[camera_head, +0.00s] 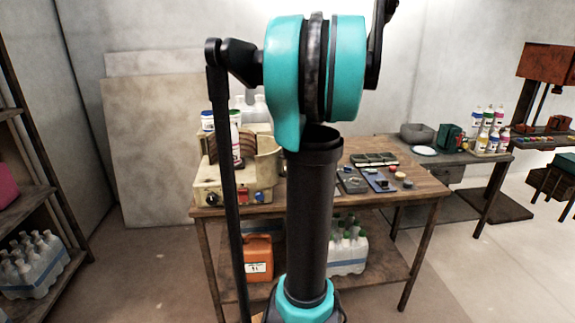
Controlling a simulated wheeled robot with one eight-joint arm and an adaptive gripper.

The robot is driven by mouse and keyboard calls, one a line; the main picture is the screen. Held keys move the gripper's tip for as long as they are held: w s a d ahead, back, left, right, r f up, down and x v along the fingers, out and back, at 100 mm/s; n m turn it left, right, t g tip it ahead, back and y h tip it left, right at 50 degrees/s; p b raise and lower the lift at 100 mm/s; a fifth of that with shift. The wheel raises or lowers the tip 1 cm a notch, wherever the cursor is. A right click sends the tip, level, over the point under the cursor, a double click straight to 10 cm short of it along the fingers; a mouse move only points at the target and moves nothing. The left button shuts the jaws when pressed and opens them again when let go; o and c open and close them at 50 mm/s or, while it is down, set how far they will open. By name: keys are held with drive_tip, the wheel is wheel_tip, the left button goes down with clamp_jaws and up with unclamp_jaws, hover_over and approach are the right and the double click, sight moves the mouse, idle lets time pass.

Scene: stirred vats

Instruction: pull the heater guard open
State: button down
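A cream-coloured heater unit (263,194) with knobs on its front stands on the left part of the wooden table. A curved cream panel (269,165), which looks like the heater guard, stands upright at the unit's right side. Brown curved slats show beside it, left of the panel. My upright arm, black with teal joints, covers the area just right of the guard. My gripper is not visible, so no contact with the guard can be seen.
The wooden table (425,187) holds dark trays and small parts on its right. An orange canister (258,258) and bottles stand on its lower shelf. A grey bench (487,160) is behind right, and a bottle shelf (60,285) at left. Floor between is clear.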

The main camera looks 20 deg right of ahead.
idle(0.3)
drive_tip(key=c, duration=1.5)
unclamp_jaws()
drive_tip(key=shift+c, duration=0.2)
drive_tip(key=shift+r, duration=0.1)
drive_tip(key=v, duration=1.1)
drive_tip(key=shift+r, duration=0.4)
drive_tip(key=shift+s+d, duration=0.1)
